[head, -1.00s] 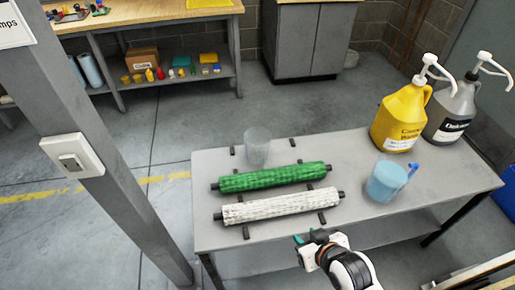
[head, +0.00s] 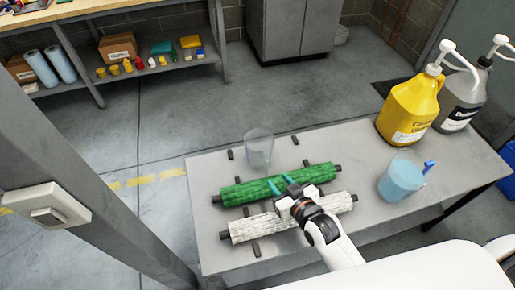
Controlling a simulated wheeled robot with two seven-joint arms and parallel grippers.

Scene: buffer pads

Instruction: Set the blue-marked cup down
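A clear, see-through cup (head: 259,150) stands upright on the grey table (head: 340,145), behind the green roll; I see no blue mark on it. A light blue container (head: 401,180) with a darker blue piece at its rim stands at the table's right. I cannot tell which one the task means. My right gripper (head: 282,185) is over the green roll, in front of the clear cup and apart from it. Its teal fingertips are spread with nothing seen between them. My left gripper is not in view.
A green roll (head: 240,192) and a white roll (head: 252,228) lie side by side on dark supports. A yellow pump jug (head: 410,105) and a grey pump jug (head: 463,100) stand at the back right. The table between clear cup and yellow jug is mostly clear.

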